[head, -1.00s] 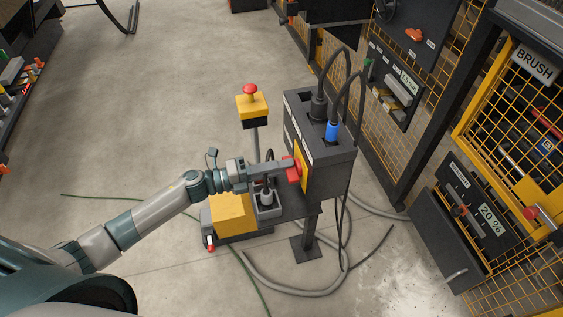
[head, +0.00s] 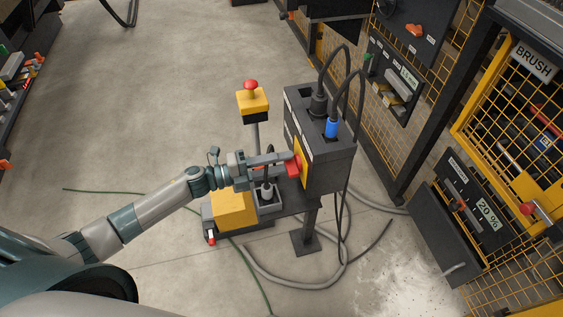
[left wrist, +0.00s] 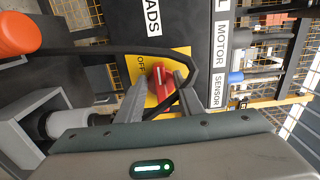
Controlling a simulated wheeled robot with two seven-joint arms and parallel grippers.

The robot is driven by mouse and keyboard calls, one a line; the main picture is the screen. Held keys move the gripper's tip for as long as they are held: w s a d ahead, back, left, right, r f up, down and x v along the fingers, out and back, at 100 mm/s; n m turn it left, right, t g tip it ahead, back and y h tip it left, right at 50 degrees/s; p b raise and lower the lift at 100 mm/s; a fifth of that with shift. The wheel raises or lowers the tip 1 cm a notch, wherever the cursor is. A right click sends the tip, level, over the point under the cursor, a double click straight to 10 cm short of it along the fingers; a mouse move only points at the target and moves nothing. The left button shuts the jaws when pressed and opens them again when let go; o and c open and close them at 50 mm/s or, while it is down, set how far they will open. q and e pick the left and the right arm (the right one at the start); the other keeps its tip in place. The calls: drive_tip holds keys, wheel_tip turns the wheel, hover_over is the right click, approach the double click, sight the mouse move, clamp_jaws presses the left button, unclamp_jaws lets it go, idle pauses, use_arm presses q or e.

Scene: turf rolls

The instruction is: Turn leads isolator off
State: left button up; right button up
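The leads isolator is a red rotary knob (left wrist: 160,78) on a yellow plate (left wrist: 183,53) on the front of a dark box. An OFF mark shows on the plate in the left wrist view, near a LEADS label (left wrist: 152,17). In the head view the red knob (head: 293,168) is at the tip of my left gripper (head: 284,164). My left gripper's fingers (left wrist: 162,83) lie on both sides of the knob and look closed on it. The fingers partly hide the knob and plate. My right gripper is in neither view.
The dark box (head: 326,155) stands on a post, with black and blue plugs on top. A black cable (left wrist: 110,52) crosses close to the fingers. Grey hoses lie on the floor; open floor is at left.

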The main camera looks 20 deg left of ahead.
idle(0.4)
